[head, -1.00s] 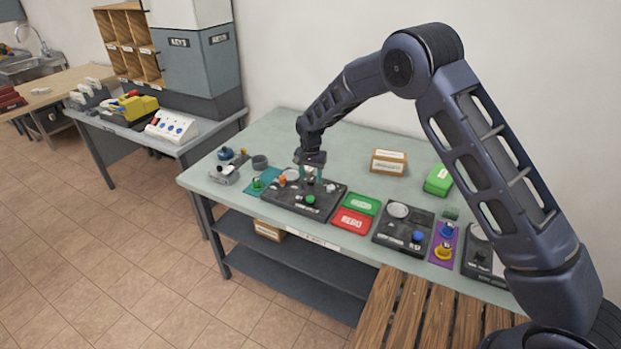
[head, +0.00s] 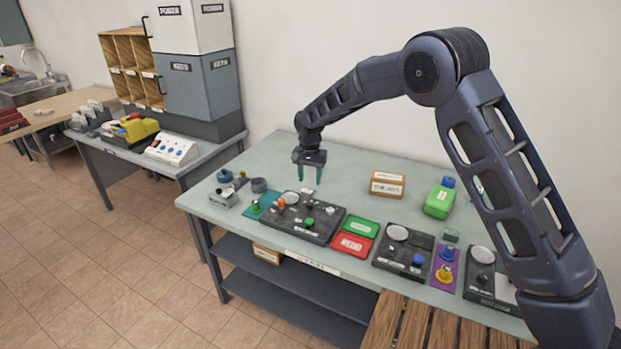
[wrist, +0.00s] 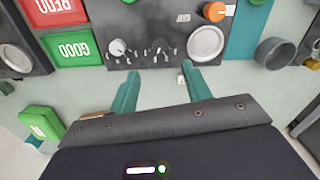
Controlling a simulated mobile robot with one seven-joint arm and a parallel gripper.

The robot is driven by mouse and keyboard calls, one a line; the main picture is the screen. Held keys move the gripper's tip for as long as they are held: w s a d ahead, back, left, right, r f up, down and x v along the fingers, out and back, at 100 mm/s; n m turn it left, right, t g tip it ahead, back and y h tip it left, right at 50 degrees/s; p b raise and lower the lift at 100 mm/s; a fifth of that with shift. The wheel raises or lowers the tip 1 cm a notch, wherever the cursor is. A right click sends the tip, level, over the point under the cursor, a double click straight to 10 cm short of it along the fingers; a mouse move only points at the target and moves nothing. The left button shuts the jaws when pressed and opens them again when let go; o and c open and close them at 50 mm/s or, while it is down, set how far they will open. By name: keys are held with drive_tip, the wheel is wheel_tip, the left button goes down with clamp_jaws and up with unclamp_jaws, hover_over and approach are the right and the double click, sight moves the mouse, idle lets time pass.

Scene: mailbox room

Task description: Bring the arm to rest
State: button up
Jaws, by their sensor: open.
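My gripper (head: 309,174) is open and empty in the head view, above the back edge of a dark control panel on the green table (head: 330,150). Its two teal fingers point down. In the wrist view my gripper (wrist: 160,88) has its fingers spread apart, with nothing between them but table surface and a small white piece. The dark panel (head: 325,232) carries an orange knob, a green knob, a round pale disc and small switches; the panel also shows in the wrist view (wrist: 135,20). My arm is bent, reaching from the right over the table.
A grey cup (head: 259,185) is to the left. Free table lies behind the panel.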

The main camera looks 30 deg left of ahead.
drive_tip(key=w+d+r, duration=0.3)
drive_tip(key=d+r, duration=0.3)
drive_tip(key=d, duration=0.3)
drive_tip(key=w+d+r+y, duration=0.1)
drive_tip(key=w+d+r, duration=0.2)
drive_tip(key=d+r, duration=0.55)
drive_tip(key=w+d+r, duration=0.4)
drive_tip(key=d+r, duration=0.1)
drive_tip(key=d, duration=0.5)
drive_tip(key=s+d+r+m+t, duration=0.15)
drive_tip(key=d+r, duration=0.35)
drive_tip(key=d, duration=0.8)
drive_tip(key=s+d+r+t, duration=0.1)
drive_tip(key=s+d, duration=0.2)
drive_tip(key=d, duration=0.3)
drive_tip(key=s+d+r, duration=0.2)
drive_tip(key=s+d, duration=0.1)
drive_tip(key=d, duration=0.3)
drive_tip(key=s+d+r+t, duration=0.1)
drive_tip(key=s+d, duration=0.3)
drive_tip(key=d, duration=0.3)
drive_tip(key=s+d+f+t+h, duration=0.1)
drive_tip(key=s+d+f, duration=0.2)
drive_tip(key=s+d, duration=0.8)
drive_tip(key=s, duration=0.3)
drive_tip(key=shift+s+d, duration=0.25)
drive_tip(key=shift+s, duration=0.05)
drive_tip(key=shift+w+m, duration=0.1)
drive_tip(key=shift+m, duration=0.15)
